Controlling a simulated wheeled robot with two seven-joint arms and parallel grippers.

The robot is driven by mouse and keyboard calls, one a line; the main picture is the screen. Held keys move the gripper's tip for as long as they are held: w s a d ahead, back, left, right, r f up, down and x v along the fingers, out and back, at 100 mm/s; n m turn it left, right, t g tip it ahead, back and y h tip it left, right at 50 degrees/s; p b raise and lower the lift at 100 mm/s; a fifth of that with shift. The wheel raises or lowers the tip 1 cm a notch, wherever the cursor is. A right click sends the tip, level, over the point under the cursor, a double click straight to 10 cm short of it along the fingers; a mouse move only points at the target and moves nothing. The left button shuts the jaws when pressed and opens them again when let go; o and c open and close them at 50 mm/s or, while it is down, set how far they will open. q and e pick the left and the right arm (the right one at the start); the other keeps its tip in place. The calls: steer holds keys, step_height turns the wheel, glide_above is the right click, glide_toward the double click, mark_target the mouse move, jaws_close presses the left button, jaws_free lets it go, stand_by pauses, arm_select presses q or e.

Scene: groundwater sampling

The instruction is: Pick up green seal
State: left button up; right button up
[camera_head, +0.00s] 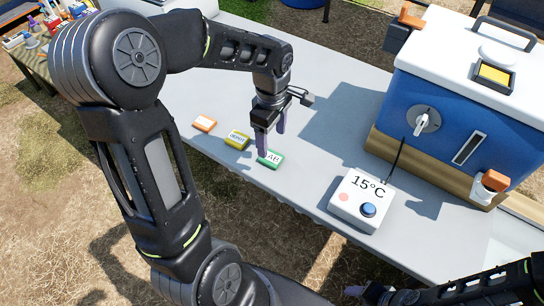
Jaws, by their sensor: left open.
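The green seal (271,160) lies flat on the grey table, with dark lettering on its white label. My left gripper (270,146) points down right over it, with its purple fingers apart. One finger overlaps the seal's near side in the picture, and I cannot tell whether it touches. A yellow seal (237,140) and an orange seal (205,123) lie in a row to the left of the green one. My right arm comes in at the bottom right, and its gripper (372,294) is partly cut off by the frame's lower edge.
A white box reading 15°C (359,200) stands right of the seals, with a cable to the large blue cooler (455,100) behind it. The grey table (330,75) is bare behind the gripper. A cluttered bench (40,66) stands at the far left.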

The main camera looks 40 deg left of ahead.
mark_target(271, 157)
arm_select(q)
steer(key=shift+f, duration=0.95)
steer(key=shift+f, duration=0.1)
step_height(271, 157, down, 5)
steer(key=shift+c, duration=0.4)
steer(key=c, duration=1.3)
